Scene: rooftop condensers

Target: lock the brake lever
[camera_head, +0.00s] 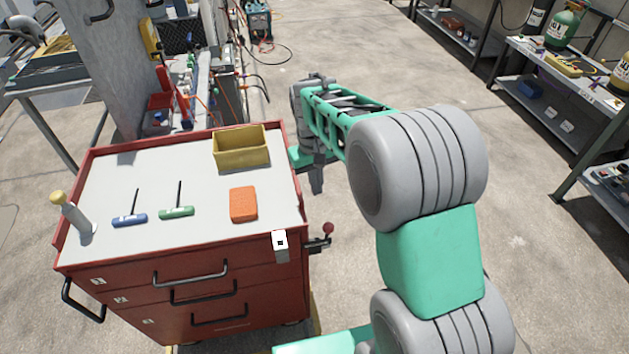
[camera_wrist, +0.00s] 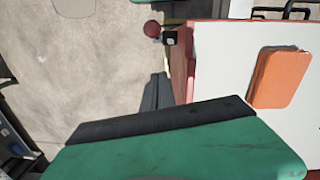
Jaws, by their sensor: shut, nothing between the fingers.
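The brake lever (camera_head: 318,238) sticks out from the right side of the red tool cart (camera_head: 215,270), near its front corner, and ends in a dark red ball knob (camera_head: 327,228). The knob also shows in the wrist view (camera_wrist: 152,29), near the top, beside the cart edge. My gripper (camera_head: 316,190) points down just off the cart's right side, farther back than the lever and apart from it. In the wrist view its grey fingers (camera_wrist: 154,92) are together and empty, partly hidden behind the green and black hand. The lever's mount is only partly visible.
On the cart top are an orange block (camera_head: 243,204), a yellow bin (camera_head: 241,148), a green-handled tool (camera_head: 177,212), a blue-handled tool (camera_head: 129,219) and a yellow-capped cylinder (camera_head: 73,218). Shelving (camera_head: 560,95) stands at right. Floor between cart and shelving is clear.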

